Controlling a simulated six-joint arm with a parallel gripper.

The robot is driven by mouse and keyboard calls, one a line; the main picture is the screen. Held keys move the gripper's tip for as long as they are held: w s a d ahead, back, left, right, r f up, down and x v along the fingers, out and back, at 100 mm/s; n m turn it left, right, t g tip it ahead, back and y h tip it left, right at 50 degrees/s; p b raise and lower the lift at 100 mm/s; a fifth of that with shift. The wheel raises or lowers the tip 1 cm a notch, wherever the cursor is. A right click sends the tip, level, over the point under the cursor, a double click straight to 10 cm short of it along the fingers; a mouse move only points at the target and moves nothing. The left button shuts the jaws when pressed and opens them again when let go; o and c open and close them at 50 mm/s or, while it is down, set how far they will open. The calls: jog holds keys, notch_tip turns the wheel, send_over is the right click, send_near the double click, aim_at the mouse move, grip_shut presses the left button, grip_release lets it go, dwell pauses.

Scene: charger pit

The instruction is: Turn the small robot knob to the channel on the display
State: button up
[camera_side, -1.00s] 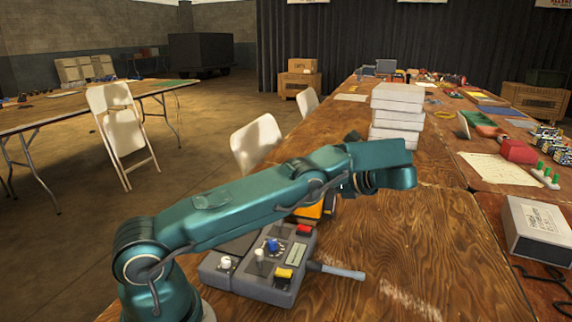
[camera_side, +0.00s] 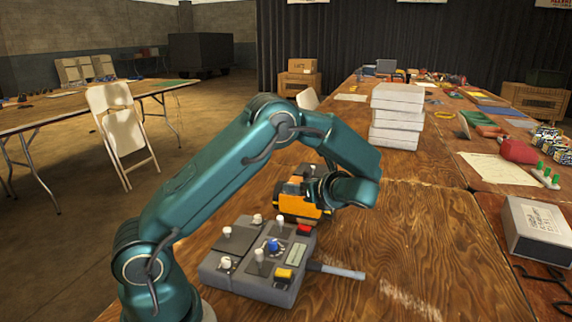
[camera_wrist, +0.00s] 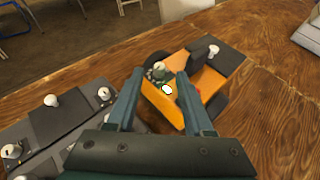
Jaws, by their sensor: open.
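The small robot (camera_side: 288,207) is orange with black parts and stands on the wooden table behind the grey control box. It also shows in the wrist view (camera_wrist: 212,82). A small grey knob (camera_wrist: 158,73) with a pale top sits on the robot, between my fingers in the picture. My gripper (camera_wrist: 160,82) is open, its fingers pointing at the robot; I cannot tell whether they touch it. In the side view my wrist hides the robot's right part. The control box has a small display (camera_side: 297,254), too small to read.
The grey control box (camera_side: 225,276) carries a blue knob (camera_side: 272,245), several white knobs, and red and yellow buttons. An antenna-like rod (camera_side: 340,271) sticks out to its right. White boxes (camera_side: 397,115) are stacked farther back.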

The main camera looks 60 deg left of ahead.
jog(key=shift+x, duration=1.95)
grip_shut()
jog(key=shift+w+n, duration=0.1)
jog(key=shift+n, duration=0.2)
jog(key=shift+w+a+n+g, duration=0.1)
jog(key=shift+w+n+g, duration=0.1)
jog(key=shift+n+g, duration=1.5)
jog(key=shift+n+g+h, duration=0.3)
jog(key=shift+g+h, duration=0.1)
jog(key=shift+g, duration=0.4)
